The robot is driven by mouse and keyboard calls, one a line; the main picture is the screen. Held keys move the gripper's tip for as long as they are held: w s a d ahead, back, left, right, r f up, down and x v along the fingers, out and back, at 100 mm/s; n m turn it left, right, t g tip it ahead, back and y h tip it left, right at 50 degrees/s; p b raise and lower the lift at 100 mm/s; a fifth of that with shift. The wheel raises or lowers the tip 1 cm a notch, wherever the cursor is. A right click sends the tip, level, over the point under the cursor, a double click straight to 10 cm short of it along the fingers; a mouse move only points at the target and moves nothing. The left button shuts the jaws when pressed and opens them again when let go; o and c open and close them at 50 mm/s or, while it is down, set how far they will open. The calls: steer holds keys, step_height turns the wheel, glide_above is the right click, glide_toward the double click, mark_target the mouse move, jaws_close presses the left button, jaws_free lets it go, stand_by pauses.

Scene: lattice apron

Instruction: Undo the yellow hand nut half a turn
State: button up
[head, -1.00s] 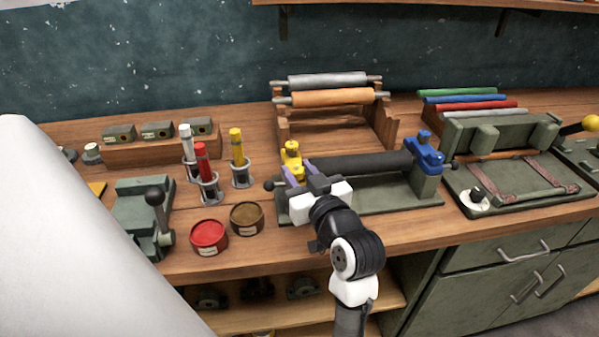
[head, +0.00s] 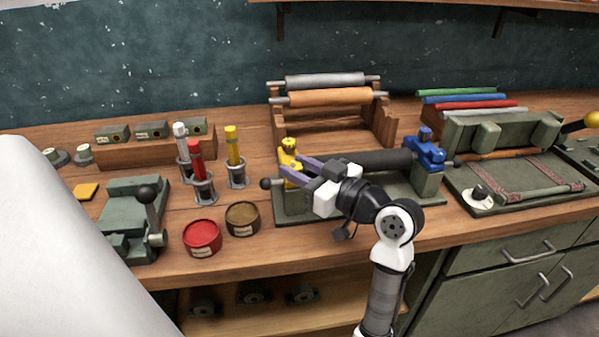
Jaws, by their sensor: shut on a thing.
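The yellow hand nut (head: 289,156) is at the left end of a dark roller (head: 377,160) in a green stand, part of a yellow fitting whose top knob stands clear. My gripper (head: 288,164) reaches in from the right with its purple fingers on either side of the yellow part, shut on it. The fingers hide part of the nut, so its exact turn is hard to read. A blue fitting (head: 426,150) holds the roller's right end.
Red (head: 202,236) and brown (head: 243,218) tins stand left of the stand, near the bench's front edge. Colored tubes in holders (head: 236,160) stand behind them. A rack with an orange roll (head: 325,96) is behind the roller. A green lever press (head: 135,215) is further left.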

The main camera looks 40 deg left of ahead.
steer(key=o, duration=1)
steer(key=d+b, duration=0.3)
steer(key=d, duration=1)
steer(key=shift+s+d, duration=0.1)
steer(key=shift+d, duration=0.3)
